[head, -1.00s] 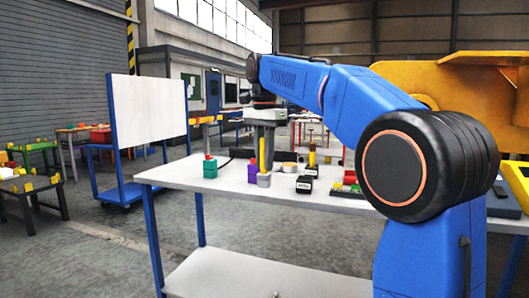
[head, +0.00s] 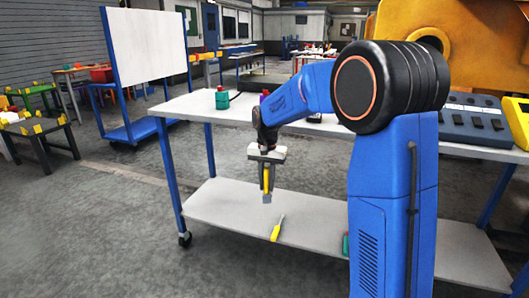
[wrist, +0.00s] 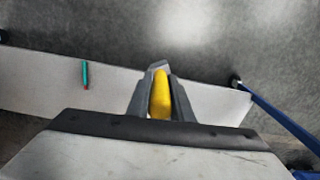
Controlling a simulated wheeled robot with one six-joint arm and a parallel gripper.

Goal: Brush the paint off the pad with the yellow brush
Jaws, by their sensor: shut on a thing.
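My gripper (head: 267,178) points down in front of the worktable, above its lower shelf. It is shut on the yellow brush (wrist: 160,97), whose grey end points down and away from the fingers. The brush also shows in the head view (head: 267,197), held clear of the shelf. A second yellow-handled tool (head: 276,233) with a pale tip lies on the lower shelf, below my gripper. I cannot make out the pad or any paint in these views.
The lower shelf (head: 230,205) is mostly bare. A teal thing (head: 346,243), with a red tip in the wrist view (wrist: 85,75), lies on it. The table top (head: 190,105) overhangs it. A teal block (head: 222,99) stands on top, and a keypad-like box (head: 478,117) is at right.

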